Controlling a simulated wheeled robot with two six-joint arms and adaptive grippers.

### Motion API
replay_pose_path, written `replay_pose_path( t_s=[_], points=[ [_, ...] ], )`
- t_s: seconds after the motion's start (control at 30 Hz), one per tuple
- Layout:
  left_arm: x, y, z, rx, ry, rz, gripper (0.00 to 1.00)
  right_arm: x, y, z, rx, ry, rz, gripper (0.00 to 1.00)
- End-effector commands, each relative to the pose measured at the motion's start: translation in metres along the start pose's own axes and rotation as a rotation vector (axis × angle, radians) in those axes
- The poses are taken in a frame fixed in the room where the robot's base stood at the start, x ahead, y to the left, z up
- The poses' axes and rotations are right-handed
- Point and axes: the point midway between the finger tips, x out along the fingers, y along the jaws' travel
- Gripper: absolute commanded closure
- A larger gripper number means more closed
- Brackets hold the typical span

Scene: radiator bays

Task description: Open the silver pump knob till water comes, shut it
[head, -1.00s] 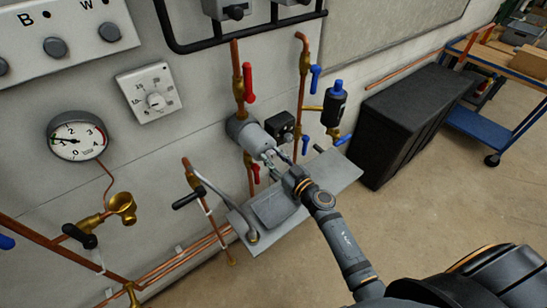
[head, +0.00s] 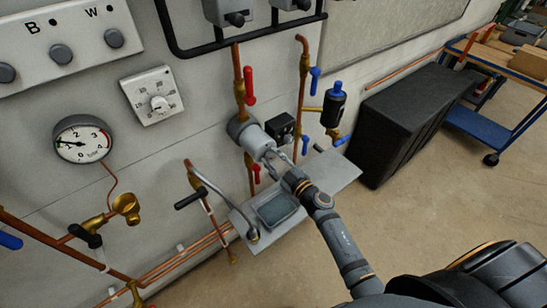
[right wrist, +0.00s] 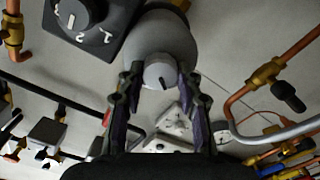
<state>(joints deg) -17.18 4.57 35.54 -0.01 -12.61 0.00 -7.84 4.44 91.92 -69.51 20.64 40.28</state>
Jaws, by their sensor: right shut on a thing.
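The silver pump (head: 254,138) sticks out from the wall, below a copper pipe with a red lever. Its round silver knob (right wrist: 160,70) faces the right wrist camera, with a dark mark on its lower part. My right gripper (head: 273,158) is at the pump's front end; in the wrist view its fingers (right wrist: 158,80) sit on both sides of the knob, shut on it. Below, the grey basin (head: 258,207) in the shelf holds a dark, bluish surface that looks like water. No falling stream can be made out. My left gripper is out of view.
A bent grey spout (head: 222,199) with a black handle stands left of the basin. A pressure gauge (head: 82,140) and a white dial (head: 152,95) are on the wall at left. A black box (head: 410,115) stands right of the shelf. Open floor lies in front.

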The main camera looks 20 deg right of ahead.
Motion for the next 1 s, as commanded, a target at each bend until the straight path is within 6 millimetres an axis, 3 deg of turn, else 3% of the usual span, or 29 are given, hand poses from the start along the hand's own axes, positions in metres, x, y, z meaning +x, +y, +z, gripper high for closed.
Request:
replay_pose_path(
  t_s=[0.5, 1.0],
  points=[
    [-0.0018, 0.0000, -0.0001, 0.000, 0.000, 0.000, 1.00, -0.0002, -0.0022, 0.0012, -0.442, -0.001, -0.001, 0.97],
    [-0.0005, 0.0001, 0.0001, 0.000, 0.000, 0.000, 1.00, -0.0004, -0.0030, 0.0017, -0.631, -0.001, -0.001, 0.97]
  ],
)
